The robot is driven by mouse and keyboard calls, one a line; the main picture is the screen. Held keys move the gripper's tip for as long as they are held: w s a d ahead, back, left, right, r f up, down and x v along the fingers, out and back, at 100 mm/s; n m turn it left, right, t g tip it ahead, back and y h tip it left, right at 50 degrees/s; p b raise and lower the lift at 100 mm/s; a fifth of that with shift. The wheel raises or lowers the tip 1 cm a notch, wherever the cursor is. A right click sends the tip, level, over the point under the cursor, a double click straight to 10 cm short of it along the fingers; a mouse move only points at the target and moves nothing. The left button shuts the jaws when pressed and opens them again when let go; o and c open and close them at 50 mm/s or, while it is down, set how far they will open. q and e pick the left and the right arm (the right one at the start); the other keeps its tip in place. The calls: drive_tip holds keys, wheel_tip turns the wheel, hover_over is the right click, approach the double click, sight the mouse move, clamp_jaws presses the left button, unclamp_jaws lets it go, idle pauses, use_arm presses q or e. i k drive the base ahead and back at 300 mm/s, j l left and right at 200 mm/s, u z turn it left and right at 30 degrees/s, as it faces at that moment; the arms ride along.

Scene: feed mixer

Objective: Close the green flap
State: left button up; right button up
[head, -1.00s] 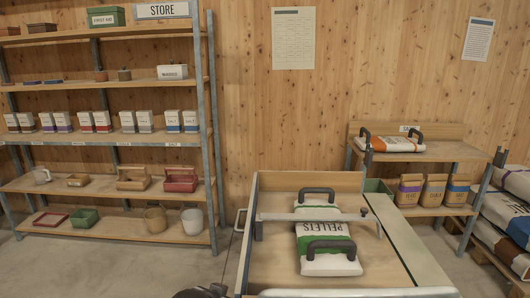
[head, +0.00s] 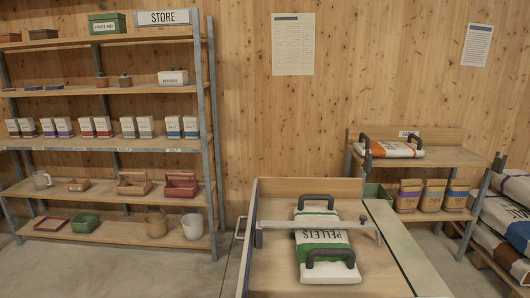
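No part that I can clearly tell as a green flap shows in the head view. A long pale grey-green board (head: 404,246) runs along the right side of the wooden bench; I cannot tell whether it is the flap. A white and green pellets bag (head: 325,244) with two dark handles lies on the bench, under a pale crossbar (head: 300,223). Neither of my grippers is in view.
The wooden bench (head: 277,276) fills the lower middle. A tall store shelf (head: 100,188) stands at the left. A smaller shelf (head: 455,152) with bags stands at the right, beside stacked sacks (head: 504,215). Bare floor (head: 110,270) shows at the lower left.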

sight(423, 280)
drive_tip(key=i+l, duration=0.1)
drive_tip(key=l, duration=0.45)
drive_tip(key=i+l, duration=0.1)
drive_tip(key=l, duration=0.45)
drive_tip(key=i+l, duration=0.1)
drive_tip(key=l, duration=0.5)
drive_tip(key=i+l, duration=0.1)
drive_tip(key=l, duration=0.45)
drive_tip(key=i+l, duration=0.1)
drive_tip(key=l, duration=1)
drive_tip(key=i+l, duration=0.15)
drive_tip(key=l, duration=0.4)
drive_tip(key=i+l, duration=0.1)
drive_tip(key=l, duration=0.5)
